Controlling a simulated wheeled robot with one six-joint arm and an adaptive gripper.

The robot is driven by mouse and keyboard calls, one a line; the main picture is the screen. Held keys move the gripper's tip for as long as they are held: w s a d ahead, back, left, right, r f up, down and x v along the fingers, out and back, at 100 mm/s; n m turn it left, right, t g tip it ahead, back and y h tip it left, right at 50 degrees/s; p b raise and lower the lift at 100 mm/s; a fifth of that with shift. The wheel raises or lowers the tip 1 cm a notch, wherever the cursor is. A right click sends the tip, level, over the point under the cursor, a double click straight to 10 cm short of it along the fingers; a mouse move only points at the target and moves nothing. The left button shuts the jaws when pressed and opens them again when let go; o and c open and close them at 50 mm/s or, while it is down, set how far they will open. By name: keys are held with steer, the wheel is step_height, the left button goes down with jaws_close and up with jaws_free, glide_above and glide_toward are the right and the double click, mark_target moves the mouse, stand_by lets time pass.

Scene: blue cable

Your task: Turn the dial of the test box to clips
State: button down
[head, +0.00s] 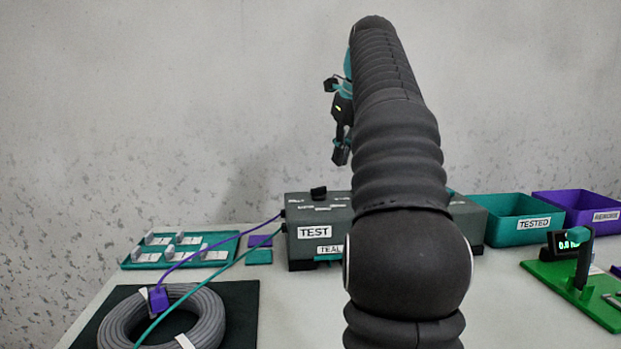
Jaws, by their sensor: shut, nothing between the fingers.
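The grey test box (298,251) stands on the table, with "TEST" and "TEAL" labels on its front. Its black dial (318,193) sits on top toward the left, with small white labels around it that are too small to read surely. I cannot tell which label the dial points at. My gripper (341,158) is shut and empty, in the air above the box and a little right of the dial, fingers pointing down. My arm hides the middle and part of the right of the box.
A grey cable coil (115,322) with purple and teal leads running to the box lies on a dark mat (245,300). A teal rack (130,262) is behind it. At right are a teal "TESTED" bin (500,230), a purple bin (570,205) and a green stand (560,272).

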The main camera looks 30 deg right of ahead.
mark_target(319, 198)
steer(key=b+x, duration=0.1)
steer(key=x, duration=0.8)
steer(key=shift+f+b, duration=0.3)
steer(key=w, duration=0.3)
steer(key=shift+d+f+p, duration=0.1)
steer(key=shift+p, duration=0.2)
steer(key=shift+w, duration=0.65)
steer(key=shift+d, duration=0.1)
